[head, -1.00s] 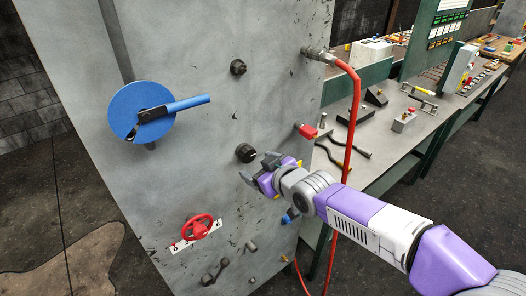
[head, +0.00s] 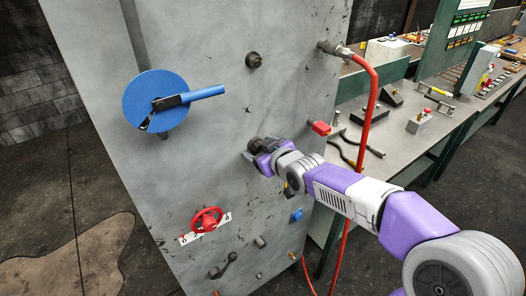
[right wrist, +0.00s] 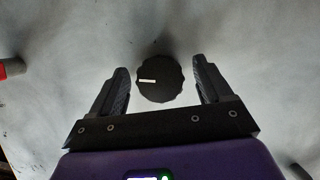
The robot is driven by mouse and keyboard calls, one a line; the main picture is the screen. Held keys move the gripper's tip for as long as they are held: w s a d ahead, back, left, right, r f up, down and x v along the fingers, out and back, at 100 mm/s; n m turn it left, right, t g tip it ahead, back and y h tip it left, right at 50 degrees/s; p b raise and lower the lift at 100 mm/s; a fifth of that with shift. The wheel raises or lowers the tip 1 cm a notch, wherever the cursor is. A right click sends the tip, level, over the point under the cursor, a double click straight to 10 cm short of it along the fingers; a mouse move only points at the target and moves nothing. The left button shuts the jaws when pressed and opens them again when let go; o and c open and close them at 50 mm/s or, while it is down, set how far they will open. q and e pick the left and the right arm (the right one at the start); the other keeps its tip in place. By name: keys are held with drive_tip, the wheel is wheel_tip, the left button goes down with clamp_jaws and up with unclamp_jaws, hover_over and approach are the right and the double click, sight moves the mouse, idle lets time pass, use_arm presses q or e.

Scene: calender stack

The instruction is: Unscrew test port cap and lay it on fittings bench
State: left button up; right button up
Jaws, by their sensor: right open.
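A round black ridged cap or knob with a white mark (right wrist: 160,78) is on the grey upright panel (head: 215,125). In the right wrist view it lies between the fingers of my open right gripper (head: 256,150), with a gap on both sides. In the head view the gripper mostly hides it. Another black round fitting (head: 254,60) is higher on the panel; I cannot tell by sight which one is the test port cap. The grey bench (head: 400,145) stands right of the panel. My left gripper is not in view.
A red hose (head: 367,115) hangs from a fitting at the panel's right edge, near my right arm. A red block (head: 320,128), blue disc with handle (head: 142,92) and red handwheel (head: 207,220) are on the panel. Bench items include black blocks and bent dark bars; bare patches lie between.

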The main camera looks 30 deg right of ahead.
drive_tip(key=shift+c, duration=0.2)
drive_tip(key=c, duration=1)
drive_tip(key=o, duration=0.3)
drive_tip(key=shift+c, duration=1.3)
drive_tip(key=shift+b, duration=0.6)
drive_tip(key=shift+n+h+b, duration=0.3)
drive_tip(key=shift+n+b, duration=0.1)
drive_tip(key=shift+b, duration=2.1)
drive_tip(key=shift+r+n+b, duration=0.1)
drive_tip(key=shift+n+b, duration=0.2)
drive_tip(key=shift+b, duration=1.05)
drive_tip(key=shift+r, duration=0.1)
